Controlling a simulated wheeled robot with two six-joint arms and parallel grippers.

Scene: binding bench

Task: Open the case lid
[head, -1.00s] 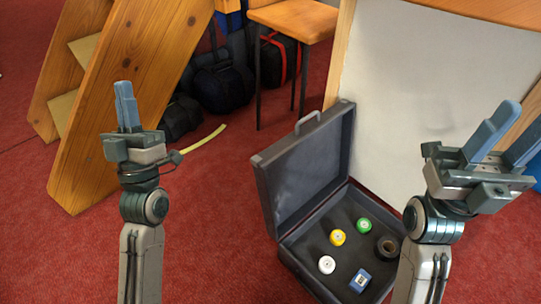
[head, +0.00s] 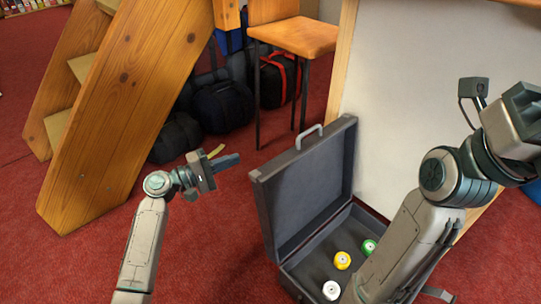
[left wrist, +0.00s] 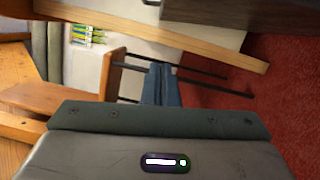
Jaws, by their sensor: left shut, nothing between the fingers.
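The dark grey case stands on the red carpet with its lid (head: 305,190) raised, leaning back a little, handle on its top edge. The case base (head: 290,272) holds a white roll (head: 331,290), a yellow roll (head: 342,260) and a green roll (head: 369,246). My right arm hides the rest of the base. My left gripper (head: 228,161) is shut and empty, left of the lid and apart from it, pointing right. Its closed fingers also show in the left wrist view (left wrist: 161,84). My right gripper (head: 525,115) is at the right edge, its fingers not clearly visible.
Wooden steps (head: 120,110) stand at the left. An orange-topped chair (head: 295,37) and dark bags (head: 222,105) are behind. A white panel (head: 420,90) stands right behind the case. Open carpet (head: 205,260) lies between my left arm and the case.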

